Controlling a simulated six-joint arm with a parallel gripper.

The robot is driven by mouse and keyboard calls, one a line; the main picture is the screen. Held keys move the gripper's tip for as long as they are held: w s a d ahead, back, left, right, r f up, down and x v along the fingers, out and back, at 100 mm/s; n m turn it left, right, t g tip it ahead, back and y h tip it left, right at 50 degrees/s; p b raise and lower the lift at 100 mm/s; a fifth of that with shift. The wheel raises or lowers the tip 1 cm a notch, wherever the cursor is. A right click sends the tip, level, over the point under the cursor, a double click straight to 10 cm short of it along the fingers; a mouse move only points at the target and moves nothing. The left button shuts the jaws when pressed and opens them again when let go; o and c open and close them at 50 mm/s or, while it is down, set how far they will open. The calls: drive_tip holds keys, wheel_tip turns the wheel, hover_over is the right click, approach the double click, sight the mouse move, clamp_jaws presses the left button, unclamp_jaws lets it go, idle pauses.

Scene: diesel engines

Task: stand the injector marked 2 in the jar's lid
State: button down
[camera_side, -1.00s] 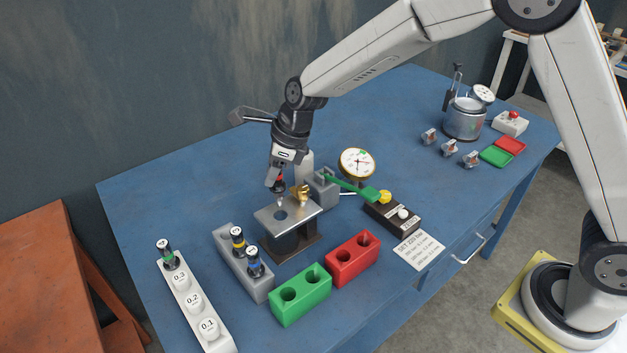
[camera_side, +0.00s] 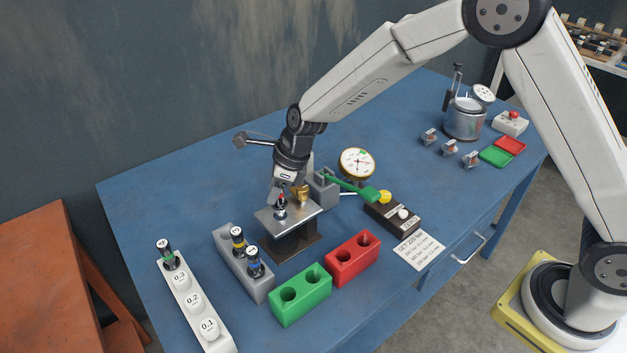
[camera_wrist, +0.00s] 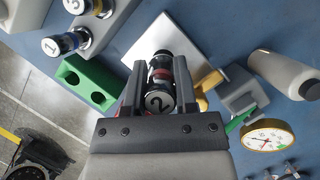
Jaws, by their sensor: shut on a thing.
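The injector marked 2 (camera_wrist: 160,84) has a black cap with a white 2 and a red band. It also shows in the side view (camera_side: 281,207), upright under my gripper. My gripper (camera_side: 280,198) is shut on its upper body, with one finger on each side in the wrist view. The jar's lid (camera_side: 301,216) is a flat metal plate on a dark jar (camera_side: 293,243). The injector's lower end is at the lid's hole and appears to be in it; how deep it sits is hidden.
A grey rack (camera_side: 231,259) holds yellow-banded and blue-banded injectors. Green (camera_side: 301,303) and red (camera_side: 354,265) two-hole blocks stand in front. A white rack (camera_side: 194,302) is at left. A brass fitting, grey pump with green lever (camera_side: 350,185) and dial gauge (camera_side: 357,164) crowd the lid's right.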

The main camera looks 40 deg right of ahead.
sight(276, 203)
drive_tip(key=shift+f, duration=1.35)
drive_tip(key=shift+f, duration=0.15)
unclamp_jaws()
idle(0.4)
drive_tip(key=shift+r, duration=4)
drive_tip(key=shift+s, duration=0.1)
